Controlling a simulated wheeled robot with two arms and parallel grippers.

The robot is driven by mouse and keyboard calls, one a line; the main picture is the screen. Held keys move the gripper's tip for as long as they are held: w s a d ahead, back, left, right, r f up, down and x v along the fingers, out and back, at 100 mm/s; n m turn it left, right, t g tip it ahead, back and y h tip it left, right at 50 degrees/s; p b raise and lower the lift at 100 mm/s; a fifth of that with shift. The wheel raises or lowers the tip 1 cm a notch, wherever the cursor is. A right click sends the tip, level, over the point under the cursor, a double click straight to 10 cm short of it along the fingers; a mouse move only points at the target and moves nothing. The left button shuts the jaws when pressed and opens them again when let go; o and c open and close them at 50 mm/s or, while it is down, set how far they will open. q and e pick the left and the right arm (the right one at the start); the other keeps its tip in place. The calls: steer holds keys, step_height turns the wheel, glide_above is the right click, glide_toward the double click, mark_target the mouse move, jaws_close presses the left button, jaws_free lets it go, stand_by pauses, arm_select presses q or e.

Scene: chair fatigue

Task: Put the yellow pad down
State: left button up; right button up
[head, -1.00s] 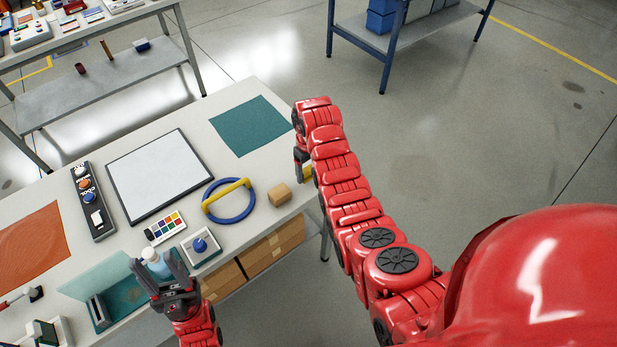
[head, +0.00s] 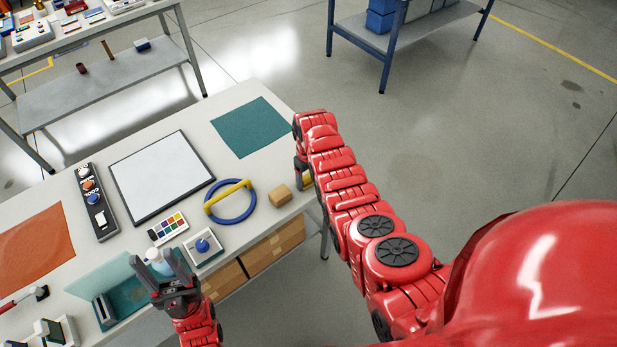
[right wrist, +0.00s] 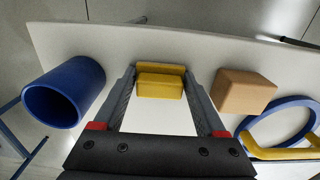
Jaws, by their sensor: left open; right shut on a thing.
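The yellow pad (right wrist: 160,84) is a small yellow block between the fingertips of my right gripper (right wrist: 162,88) in the right wrist view. My right gripper is shut on it, at the right end of the worktable (head: 262,168). In the head view only a sliver of yellow (head: 308,181) shows beside my right gripper (head: 302,178); my arm hides the rest. I cannot tell whether the pad touches the tabletop. My left gripper (head: 163,264) is open at the table's front edge, in front of a white-capped bottle (head: 158,262).
A wooden block (head: 279,195) and a blue ring with a yellow handle (head: 230,203) lie close to the pad. A blue cylinder (right wrist: 65,92) is on its other side in the right wrist view. A green mat (head: 250,127) and whiteboard (head: 162,175) lie farther back.

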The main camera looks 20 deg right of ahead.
steer(key=o, duration=1.4)
